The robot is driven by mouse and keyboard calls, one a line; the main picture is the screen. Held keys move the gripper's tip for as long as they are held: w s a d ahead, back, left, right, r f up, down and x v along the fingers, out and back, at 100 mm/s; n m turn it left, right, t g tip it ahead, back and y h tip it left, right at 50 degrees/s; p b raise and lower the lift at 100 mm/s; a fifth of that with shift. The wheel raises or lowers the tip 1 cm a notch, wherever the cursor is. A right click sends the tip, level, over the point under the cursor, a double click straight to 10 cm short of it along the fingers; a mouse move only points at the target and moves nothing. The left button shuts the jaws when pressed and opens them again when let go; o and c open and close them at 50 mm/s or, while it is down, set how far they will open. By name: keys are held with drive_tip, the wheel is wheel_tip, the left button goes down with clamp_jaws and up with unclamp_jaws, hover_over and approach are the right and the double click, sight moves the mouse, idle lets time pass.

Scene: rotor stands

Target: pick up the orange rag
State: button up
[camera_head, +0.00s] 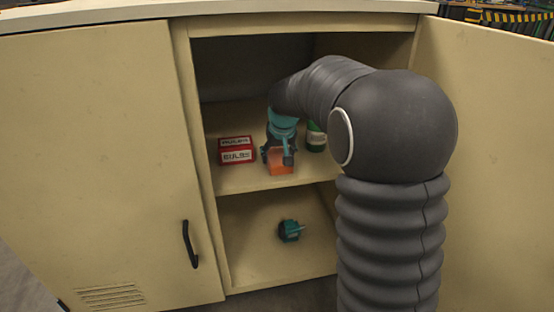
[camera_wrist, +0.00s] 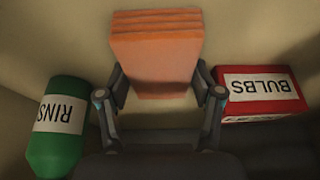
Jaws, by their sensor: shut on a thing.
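The orange rag (camera_head: 281,167) is a folded stack on the upper shelf of the open cabinet, near the shelf's front edge. It also shows in the wrist view (camera_wrist: 156,50), with several folded layers at its far end. My gripper (camera_head: 278,158) reaches into the cabinet from the right and is at the rag. In the wrist view my gripper's two fingers (camera_wrist: 160,95) are on either side of the rag's near end, shut on it. Whether the rag is clear of the shelf cannot be told.
A red bulbs box (camera_head: 237,150) stands left of the rag, and a green bottle (camera_head: 316,137) stands right of it, both close by. A teal and black object (camera_head: 290,230) lies on the lower shelf (camera_head: 255,265). The right door (camera_head: 490,150) is open; the left door (camera_head: 95,160) is shut.

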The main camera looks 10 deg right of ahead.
sight(278, 156)
drive_tip(key=shift+r, duration=0.1)
wheel_tip(278, 156, up, 10)
drive_tip(key=p, duration=0.2)
idle(0.3)
